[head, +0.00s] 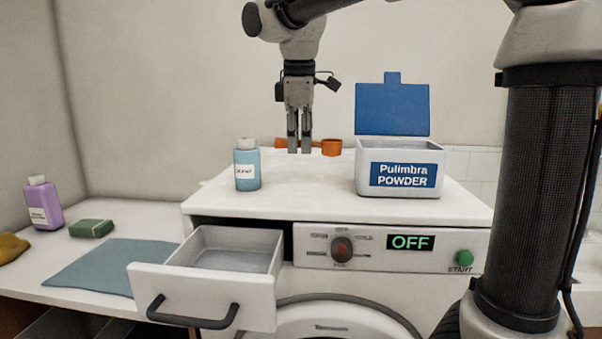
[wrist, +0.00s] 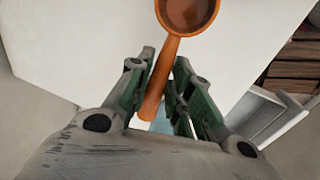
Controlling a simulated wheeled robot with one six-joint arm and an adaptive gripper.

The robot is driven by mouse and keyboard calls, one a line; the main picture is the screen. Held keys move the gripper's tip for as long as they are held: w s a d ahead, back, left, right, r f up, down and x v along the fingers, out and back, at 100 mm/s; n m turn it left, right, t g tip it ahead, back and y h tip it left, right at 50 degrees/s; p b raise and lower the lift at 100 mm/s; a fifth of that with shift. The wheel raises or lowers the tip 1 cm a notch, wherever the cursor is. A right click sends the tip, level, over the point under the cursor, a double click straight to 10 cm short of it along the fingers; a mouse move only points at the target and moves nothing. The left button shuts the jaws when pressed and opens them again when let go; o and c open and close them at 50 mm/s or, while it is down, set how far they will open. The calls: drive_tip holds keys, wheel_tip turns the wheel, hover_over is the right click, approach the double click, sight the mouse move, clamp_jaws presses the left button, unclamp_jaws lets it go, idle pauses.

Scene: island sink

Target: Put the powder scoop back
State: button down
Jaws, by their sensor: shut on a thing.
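The orange powder scoop (head: 331,147) is at the back of the white washing machine top, left of the powder box. In the wrist view the scoop (wrist: 178,40) has its round cup at the top and its handle running down between my fingers. My gripper (head: 299,150) points straight down and is shut on the handle; it also shows in the wrist view (wrist: 160,88). I cannot tell whether the scoop touches the surface. The powder box (head: 365,182), white with a blue "Pulimbra POWDER" label, stands at the right with its blue lid (head: 393,108) raised.
A light-blue bottle (head: 247,170) stands left on the machine top. The detergent drawer (head: 200,290) is pulled out and empty. The dial, OFF display and green start button (head: 464,257) are on the front.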

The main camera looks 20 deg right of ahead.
sight(300, 182)
drive_tip(key=x, duration=0.4)
drive_tip(key=s+x, duration=0.1)
drive_tip(key=x, duration=0.1)
drive_tip(key=shift+a+f, duration=0.2)
drive_tip(key=shift+f, duration=0.2)
drive_tip(key=shift+f, duration=0.1)
drive_tip(key=c, duration=1.3)
unclamp_jaws()
drive_tip(key=v, duration=1.2)
drive_tip(key=shift+s, duration=0.2)
